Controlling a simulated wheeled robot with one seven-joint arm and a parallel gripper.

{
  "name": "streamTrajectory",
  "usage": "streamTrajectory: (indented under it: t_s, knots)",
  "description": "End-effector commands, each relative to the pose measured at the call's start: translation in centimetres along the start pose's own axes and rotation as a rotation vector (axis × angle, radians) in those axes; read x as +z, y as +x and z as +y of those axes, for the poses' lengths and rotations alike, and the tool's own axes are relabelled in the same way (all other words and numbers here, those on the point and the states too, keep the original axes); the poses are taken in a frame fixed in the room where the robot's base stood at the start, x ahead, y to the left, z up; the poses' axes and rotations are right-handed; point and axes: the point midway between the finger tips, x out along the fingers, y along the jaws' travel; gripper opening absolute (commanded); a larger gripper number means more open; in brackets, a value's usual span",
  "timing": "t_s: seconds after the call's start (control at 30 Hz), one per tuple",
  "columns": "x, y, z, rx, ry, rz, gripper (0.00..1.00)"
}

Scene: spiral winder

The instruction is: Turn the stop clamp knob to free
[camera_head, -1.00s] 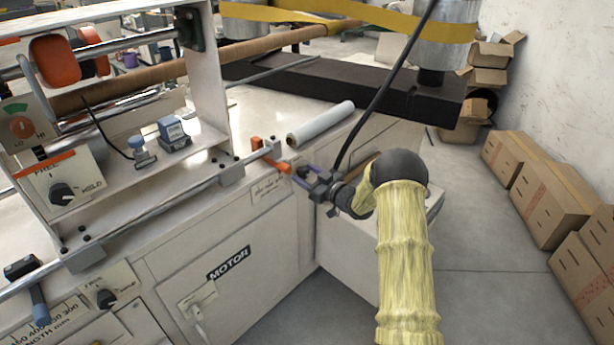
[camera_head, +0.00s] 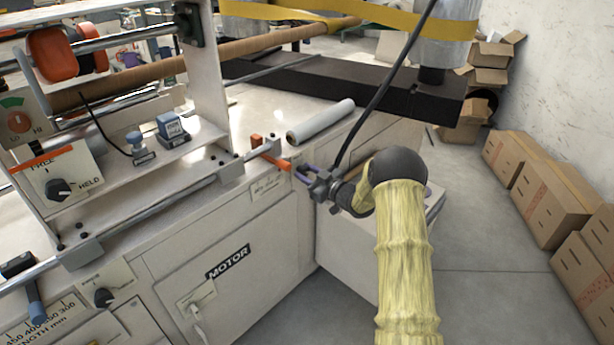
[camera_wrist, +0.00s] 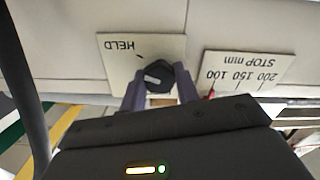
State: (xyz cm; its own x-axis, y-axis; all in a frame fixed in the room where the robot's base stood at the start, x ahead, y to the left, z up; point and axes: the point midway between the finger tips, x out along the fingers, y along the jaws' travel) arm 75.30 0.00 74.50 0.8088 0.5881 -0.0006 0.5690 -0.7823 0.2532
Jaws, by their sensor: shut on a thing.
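The stop clamp knob (camera_wrist: 158,76) is dark, with a short pale line on its face. It sits on a cream plate (camera_wrist: 115,72) that reads HELD, upside down in the wrist view. The plate's other lettering is hidden behind my gripper. My gripper (camera_wrist: 161,88) is shut on the knob, with one purple finger on each side of it. In the head view my gripper (camera_head: 301,174) is at the machine's front right corner, beside an orange part (camera_head: 277,163). The knob cannot be made out there.
A STOP mm scale (camera_wrist: 240,70) with a red pointer is beside the knob plate. Another FREE/HELD knob (camera_head: 59,189) is on the left panel, and a further dark knob (camera_head: 104,297) is lower left. A white roll (camera_head: 320,122) lies on the machine top. Cardboard boxes (camera_head: 545,190) line the right wall.

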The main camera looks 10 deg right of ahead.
Motion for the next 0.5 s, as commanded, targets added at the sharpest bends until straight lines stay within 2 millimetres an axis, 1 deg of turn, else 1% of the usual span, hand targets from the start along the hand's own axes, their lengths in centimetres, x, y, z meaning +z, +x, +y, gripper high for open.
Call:
streamTrajectory:
  t_s: [0.03, 0.27, 0.5]
  knots:
    - [0.25, 0.0, -0.05, 0.0, -0.033, 0.001, 0.08]
    - [0.37, -0.02, -0.08, 0.001, -0.226, 0.001, 0.08]
    - [0.41, -0.01, -0.11, 0.001, -0.456, 0.002, 0.08]
